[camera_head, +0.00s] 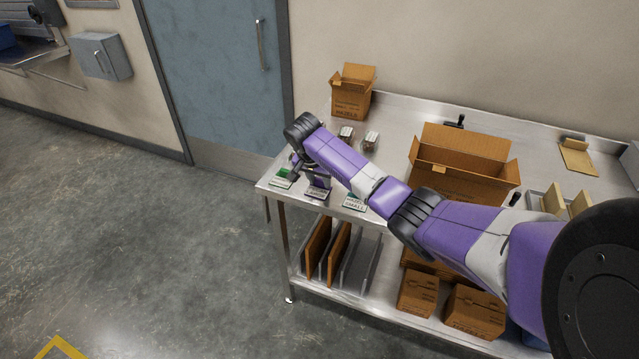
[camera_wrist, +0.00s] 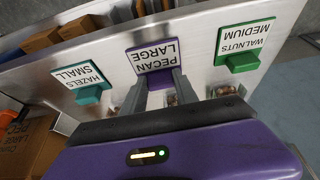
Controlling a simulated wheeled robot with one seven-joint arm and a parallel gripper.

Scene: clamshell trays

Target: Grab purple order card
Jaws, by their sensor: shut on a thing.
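The purple order card (camera_wrist: 153,55), reading "PECAN LARGE", is in the middle of the wrist view, upside down, with a purple border. In the head view the purple card (camera_head: 317,194) lies near the table's front left edge. My gripper (camera_wrist: 158,84) is shut on the purple card at its near side; the part between the fingers is mostly hidden. In the head view my gripper (camera_head: 316,180) is just above the card, partly covered by my arm. I cannot tell whether the card is lifted off the table.
A green "WALNUTS MEDIUM" card (camera_wrist: 247,42) and a teal "HAZELS SMALL" card (camera_wrist: 80,76) flank the purple card closely. A large open carton (camera_head: 460,175) is further right on the metal table (camera_head: 400,118).

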